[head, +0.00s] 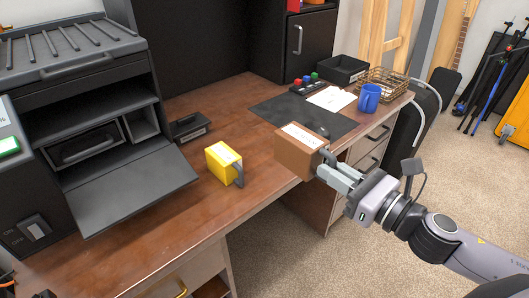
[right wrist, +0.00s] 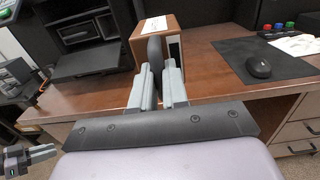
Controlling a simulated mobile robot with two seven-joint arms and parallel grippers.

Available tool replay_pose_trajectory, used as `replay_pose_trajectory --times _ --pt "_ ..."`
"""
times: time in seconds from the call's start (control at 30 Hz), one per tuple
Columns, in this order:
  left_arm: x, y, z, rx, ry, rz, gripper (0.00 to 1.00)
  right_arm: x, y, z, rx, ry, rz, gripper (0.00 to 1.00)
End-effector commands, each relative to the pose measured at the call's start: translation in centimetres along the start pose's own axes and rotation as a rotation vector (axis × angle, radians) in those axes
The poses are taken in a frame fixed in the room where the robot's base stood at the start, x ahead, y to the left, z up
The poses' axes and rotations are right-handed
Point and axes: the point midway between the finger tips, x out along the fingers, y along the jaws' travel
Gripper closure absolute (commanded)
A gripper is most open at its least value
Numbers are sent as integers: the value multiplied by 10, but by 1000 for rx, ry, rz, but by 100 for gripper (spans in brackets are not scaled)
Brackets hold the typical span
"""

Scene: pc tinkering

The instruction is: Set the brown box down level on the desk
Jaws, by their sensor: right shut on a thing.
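The brown box (head: 293,155), with a white label on top, is at the desk's front edge in the head view. My right gripper (head: 326,170) is shut on its dark handle, on the side facing me. In the right wrist view the box (right wrist: 144,50) stands beyond the fingers (right wrist: 158,80), roughly upright. The box's underside is hidden, so I cannot tell whether it touches the desk (head: 215,205). My left gripper (right wrist: 40,155) shows small at the lower left of the right wrist view; its opening is unclear.
A yellow box (head: 222,163) with a dark handle stands left of the brown box. A black mat (head: 280,115) with a mouse (head: 322,132) lies behind it. A blue mug (head: 369,98) and wire basket (head: 390,84) are at the right end. Bare desk lies between the two boxes.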

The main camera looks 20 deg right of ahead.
Motion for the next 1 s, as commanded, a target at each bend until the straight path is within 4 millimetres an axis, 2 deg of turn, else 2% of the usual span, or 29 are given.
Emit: replay_pose_trajectory --times 0.8,1.0 --pt "15 0 20 0 1 0 75 0 -83 -1 -1 -1 -2 100" --pt "17 0 23 0 1 0 75 0 -97 0 0 -2 0 100"
